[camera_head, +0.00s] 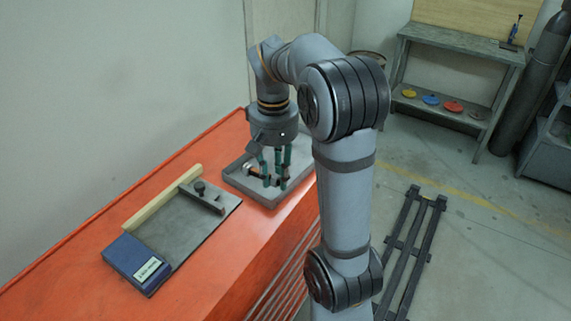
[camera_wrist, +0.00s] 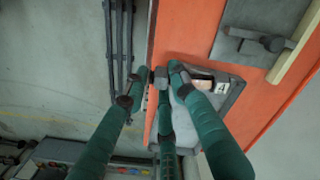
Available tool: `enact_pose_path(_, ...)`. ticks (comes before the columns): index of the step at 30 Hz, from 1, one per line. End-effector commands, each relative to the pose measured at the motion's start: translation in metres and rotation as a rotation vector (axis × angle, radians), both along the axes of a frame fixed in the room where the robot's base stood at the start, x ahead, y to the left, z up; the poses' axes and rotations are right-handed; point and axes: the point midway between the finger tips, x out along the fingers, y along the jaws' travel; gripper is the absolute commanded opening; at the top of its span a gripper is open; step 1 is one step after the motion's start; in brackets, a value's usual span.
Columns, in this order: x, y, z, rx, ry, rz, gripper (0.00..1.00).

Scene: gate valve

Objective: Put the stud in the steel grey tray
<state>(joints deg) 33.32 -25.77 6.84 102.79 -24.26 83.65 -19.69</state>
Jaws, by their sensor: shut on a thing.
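The steel grey tray (camera_head: 240,187) lies on the orange bench top, and its rim (camera_wrist: 232,101) also shows in the wrist view. My gripper (camera_head: 272,182) has green fingers that point down over the tray. In the wrist view my gripper (camera_wrist: 157,83) is shut on a small grey piece (camera_wrist: 160,73), which seems to be the stud. The fingers hide most of it, and I cannot tell in the head view whether it touches the tray floor.
A small light and dark item (camera_head: 250,171) lies inside the tray. Left of the tray is a grey plate (camera_head: 180,228) with a knobbed bar (camera_head: 202,196), a wooden strip (camera_head: 150,205) and a blue labelled block (camera_head: 136,264). The orange bench (camera_head: 60,292) is clear at front left.

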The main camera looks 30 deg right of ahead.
Motion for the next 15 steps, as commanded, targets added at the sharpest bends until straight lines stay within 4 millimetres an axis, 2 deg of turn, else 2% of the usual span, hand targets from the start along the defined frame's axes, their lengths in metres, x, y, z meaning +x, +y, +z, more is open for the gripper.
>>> enact_pose_path(1,0.009,-0.025,-0.007,0.0,0.001,-0.034,0.0)
enact_pose_path(3,0.016,-0.053,-0.012,0.0,0.001,-0.061,0.0)
enact_pose_path(7,0.02,-0.091,-0.019,0.0,0.001,-0.092,0.0)
enact_pose_path(11,0.026,-0.105,-0.024,0.001,0.003,-0.102,0.0)
enact_pose_path(15,0.048,-0.099,-0.038,0.001,0.005,-0.1,0.0)
